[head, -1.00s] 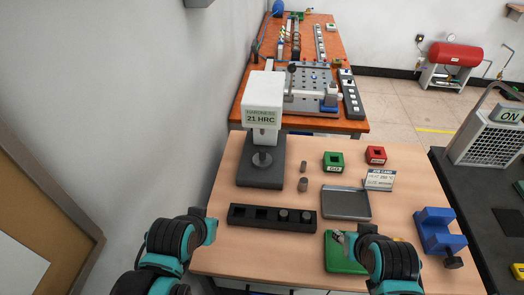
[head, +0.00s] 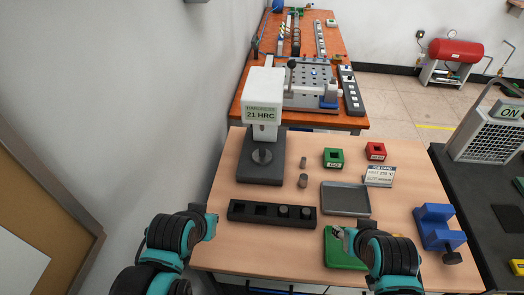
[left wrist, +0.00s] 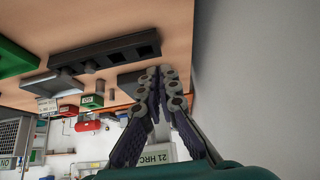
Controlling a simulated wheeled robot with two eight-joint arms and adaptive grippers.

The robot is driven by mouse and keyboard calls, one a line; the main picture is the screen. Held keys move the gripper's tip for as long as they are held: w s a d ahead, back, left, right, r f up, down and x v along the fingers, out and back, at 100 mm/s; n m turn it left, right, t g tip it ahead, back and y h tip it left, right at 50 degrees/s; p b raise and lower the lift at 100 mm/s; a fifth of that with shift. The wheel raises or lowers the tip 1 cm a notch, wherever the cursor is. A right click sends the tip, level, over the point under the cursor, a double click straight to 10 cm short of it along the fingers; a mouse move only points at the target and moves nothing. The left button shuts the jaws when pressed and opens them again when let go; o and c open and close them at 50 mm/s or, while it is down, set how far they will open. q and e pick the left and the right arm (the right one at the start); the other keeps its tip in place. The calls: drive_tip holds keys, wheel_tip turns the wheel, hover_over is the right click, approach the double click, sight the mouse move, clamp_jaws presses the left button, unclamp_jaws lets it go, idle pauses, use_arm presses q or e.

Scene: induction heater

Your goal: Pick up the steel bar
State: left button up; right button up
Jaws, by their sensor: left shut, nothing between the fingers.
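Two small grey cylinders stand upright on the wooden table: a slimmer one (head: 304,162) and a thicker one (head: 302,181) in front of it. I cannot tell which is the steel bar. My left gripper (head: 211,225) is at the table's left edge, left of the rack; the left wrist view shows its fingers (left wrist: 160,72) shut and empty. My right gripper (head: 341,234) is over the green block (head: 337,258); its finger opening is unclear.
A hardness tester (head: 263,125) stands behind the rack. A grey tray (head: 346,212), a green holder (head: 333,155), a red holder (head: 376,150) and a job card (head: 380,175) lie to the right. A blue vise-like block (head: 437,225) is at the right edge. A wall is at left.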

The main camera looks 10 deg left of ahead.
use_arm(q)
drive_tip(key=o, duration=0.5)
drive_tip(key=shift+w+r, duration=0.15)
drive_tip(key=o, duration=0.4)
drive_tip(key=w+r, duration=0.1)
drive_tip(key=w, duration=0.1)
drive_tip(key=w+r, duration=0.1)
drive_tip(key=w+d+r+p, duration=0.1)
drive_tip(key=w, duration=0.1)
drive_tip(key=shift+w, duration=0.35)
drive_tip(key=shift+c, duration=0.2)
drive_tip(key=p, duration=0.3)
approach(262, 150)
drive_tip(key=x, duration=0.3)
drive_tip(key=shift+g, duration=0.3)
drive_tip(key=b+x, duration=0.2)
drive_tip(key=x, duration=0.5)
drive_tip(key=shift+w+r, duration=0.1)
drive_tip(key=shift+w+f+b, duration=0.35)
drive_tip(key=shift+f, duration=0.05)
